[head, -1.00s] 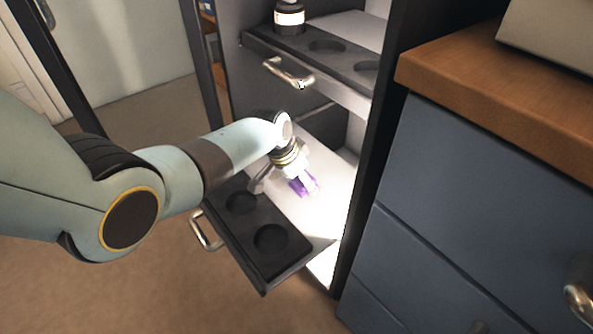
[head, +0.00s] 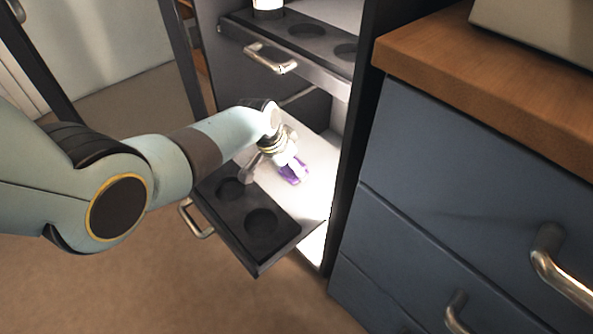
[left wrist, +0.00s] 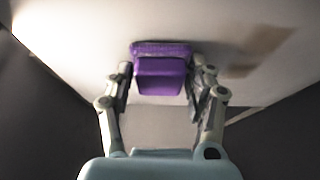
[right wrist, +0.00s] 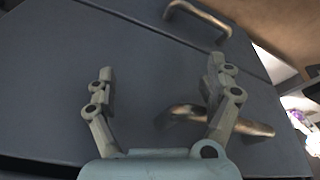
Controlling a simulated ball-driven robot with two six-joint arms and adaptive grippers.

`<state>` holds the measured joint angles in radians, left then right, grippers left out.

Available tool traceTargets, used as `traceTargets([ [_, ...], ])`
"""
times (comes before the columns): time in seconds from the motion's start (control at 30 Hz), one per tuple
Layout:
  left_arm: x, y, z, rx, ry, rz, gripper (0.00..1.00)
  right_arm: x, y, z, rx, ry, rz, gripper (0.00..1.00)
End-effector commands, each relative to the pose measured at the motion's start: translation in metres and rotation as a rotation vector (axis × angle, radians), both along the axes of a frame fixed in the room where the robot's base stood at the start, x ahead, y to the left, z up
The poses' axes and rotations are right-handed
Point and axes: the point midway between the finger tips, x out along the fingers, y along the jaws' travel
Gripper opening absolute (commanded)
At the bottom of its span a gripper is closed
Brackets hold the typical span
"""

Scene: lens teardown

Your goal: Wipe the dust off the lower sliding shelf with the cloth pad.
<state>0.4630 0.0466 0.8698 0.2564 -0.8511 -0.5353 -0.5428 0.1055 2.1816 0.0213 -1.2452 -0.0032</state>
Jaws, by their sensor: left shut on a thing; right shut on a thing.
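The lower sliding shelf (head: 245,243) is pulled out of the cabinet. Its dark front part has two round, empty recesses and a metal handle (head: 197,220); a pale, brightly lit surface (head: 318,190) lies behind. My left gripper (left wrist: 160,80) is shut on the purple cloth pad (left wrist: 160,75). The pad (head: 293,170) is over the pale surface; whether it touches is unclear. A brownish patch (left wrist: 265,48) shows right of the pad in the left wrist view. My right gripper (right wrist: 160,80) shows only in its wrist view, its fingers wide apart with no held thing visible between them.
An upper shelf (head: 325,68) with recesses and a handle (head: 268,58) is above, bearing a white and black object (head: 268,8). A dark cabinet post (head: 352,130) and blue drawers (head: 440,170) stand to the right. A drawer handle (right wrist: 255,128) passes by my right gripper's finger.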

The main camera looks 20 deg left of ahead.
Motion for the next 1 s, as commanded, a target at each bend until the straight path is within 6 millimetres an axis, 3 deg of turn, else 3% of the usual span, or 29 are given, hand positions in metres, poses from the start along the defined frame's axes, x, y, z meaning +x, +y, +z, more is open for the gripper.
traceTargets([
  [0.03, 0.002, 0.005, -0.001, 0.001, 0.001, 0.0, 0.23, 0.011, 0.0, 0.003, 0.002, -0.034, -0.005, 0.78],
  [1.0, 0.025, 0.061, -0.004, 0.002, -0.001, 0.001, 0.23, 0.004, 0.0, -0.025, -0.001, -0.007, -0.002, 0.78],
])
